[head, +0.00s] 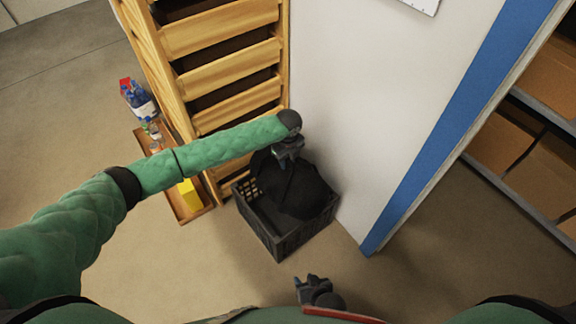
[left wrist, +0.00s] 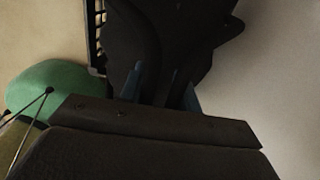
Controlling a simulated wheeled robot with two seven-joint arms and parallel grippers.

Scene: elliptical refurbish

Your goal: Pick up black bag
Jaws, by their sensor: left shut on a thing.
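The black bag (head: 296,190) sits in a dark open crate (head: 280,236) on the floor, against the white wall. My left gripper (head: 287,160) reaches over the crate from the left and is shut on the top of the bag. In the left wrist view the bag (left wrist: 185,45) fills the space ahead, with the left fingertips (left wrist: 160,90) on either side of its dark cloth. My right gripper (head: 312,284) is low in the head view, apart from the crate; its jaw state is unclear.
A wooden shelf unit (head: 222,40) stands behind the crate to the left. A wooden tray (head: 187,214) with a yellow item (head: 190,195) and bottles (head: 138,98) lie left of it. A blue-edged wall end (head: 440,140) and shelves with boxes are at right. The floor in front is clear.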

